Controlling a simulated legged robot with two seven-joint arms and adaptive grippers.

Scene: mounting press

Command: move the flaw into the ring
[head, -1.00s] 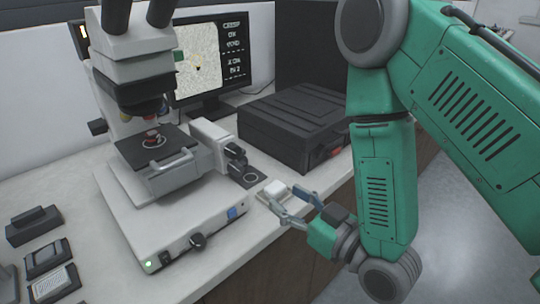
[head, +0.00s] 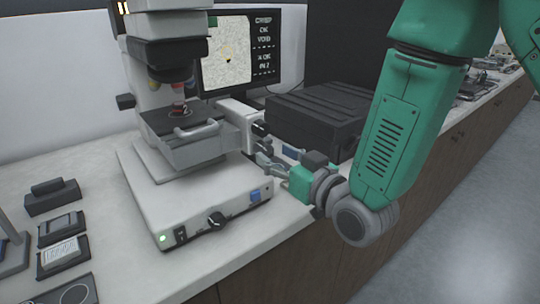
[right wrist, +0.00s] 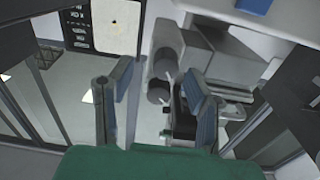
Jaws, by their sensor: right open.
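The flaw is a small dark spot (head: 228,61) on the pale speckled picture of the monitor (head: 254,80). The ring (head: 228,51) is a faint yellow circle there; the spot lies at its lower edge. The microscope (head: 168,50) stands left of the monitor, with a red-topped sample (head: 179,107) on its dark stage (head: 184,118). My right gripper (head: 265,158) is open beside the stage's two dark knobs (head: 260,138). In the right wrist view, the knobs (right wrist: 162,80) show between the spread fingers (right wrist: 153,95), with no clear contact. My left gripper is not in view.
A black case (head: 315,122) stands behind my right gripper. The microscope's white base (head: 210,212) has a front knob and blue switch. Dark trays (head: 62,228) lie on the bench at left. The bench front is fairly clear.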

